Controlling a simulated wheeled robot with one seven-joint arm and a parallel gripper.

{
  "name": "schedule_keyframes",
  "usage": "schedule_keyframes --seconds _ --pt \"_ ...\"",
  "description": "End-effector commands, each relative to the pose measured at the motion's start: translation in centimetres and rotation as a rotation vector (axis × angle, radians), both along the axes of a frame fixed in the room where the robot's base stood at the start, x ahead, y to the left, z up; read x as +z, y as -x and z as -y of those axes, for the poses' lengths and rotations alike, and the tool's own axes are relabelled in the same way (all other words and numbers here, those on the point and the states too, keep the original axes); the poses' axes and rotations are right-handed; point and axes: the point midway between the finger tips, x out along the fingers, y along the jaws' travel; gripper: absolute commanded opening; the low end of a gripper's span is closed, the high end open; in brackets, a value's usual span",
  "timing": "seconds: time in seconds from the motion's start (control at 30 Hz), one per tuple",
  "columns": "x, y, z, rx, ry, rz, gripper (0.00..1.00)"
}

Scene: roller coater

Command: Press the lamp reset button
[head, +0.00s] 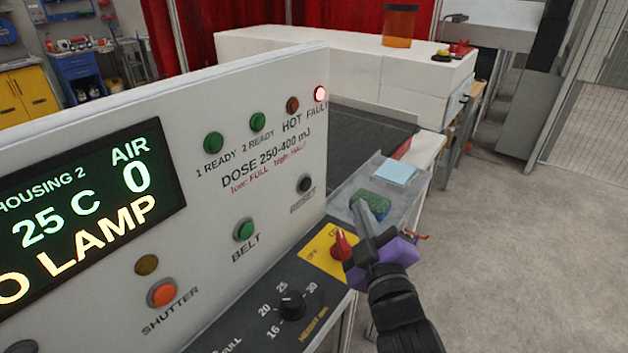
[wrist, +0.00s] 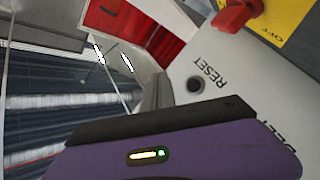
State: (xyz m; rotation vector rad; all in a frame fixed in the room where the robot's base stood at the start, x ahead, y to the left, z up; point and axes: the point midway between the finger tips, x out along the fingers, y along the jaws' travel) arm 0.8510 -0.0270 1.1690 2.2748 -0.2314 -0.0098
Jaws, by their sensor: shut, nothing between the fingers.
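The black reset button (head: 304,184) sits on the white control panel (head: 270,75), above the RESET label. In the wrist view the button (wrist: 195,84) shows as a dark round knob beside the same label, with nothing covering it. My gripper (head: 359,204) is shut and empty, right of the button and in front of the panel, apart from it. The red FAULT lamp (head: 320,94) is lit. The display (head: 85,200) reads 25 C, AIR 0 and a cut-off LAMP line.
The green BELT button (head: 243,230) and orange SHUTTER button (head: 162,293) are left of RESET. A clear tray (head: 343,198) with a green sponge and blue pad lies behind my gripper.

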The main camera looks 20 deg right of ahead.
Motion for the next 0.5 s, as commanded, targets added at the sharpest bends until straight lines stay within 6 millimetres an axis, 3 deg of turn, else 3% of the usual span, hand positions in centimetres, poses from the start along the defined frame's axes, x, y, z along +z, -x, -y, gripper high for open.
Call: schedule_keyframes --seconds 0.5 --pt "-0.13 -0.81 -0.66 0.002 0.002 0.002 0.0"
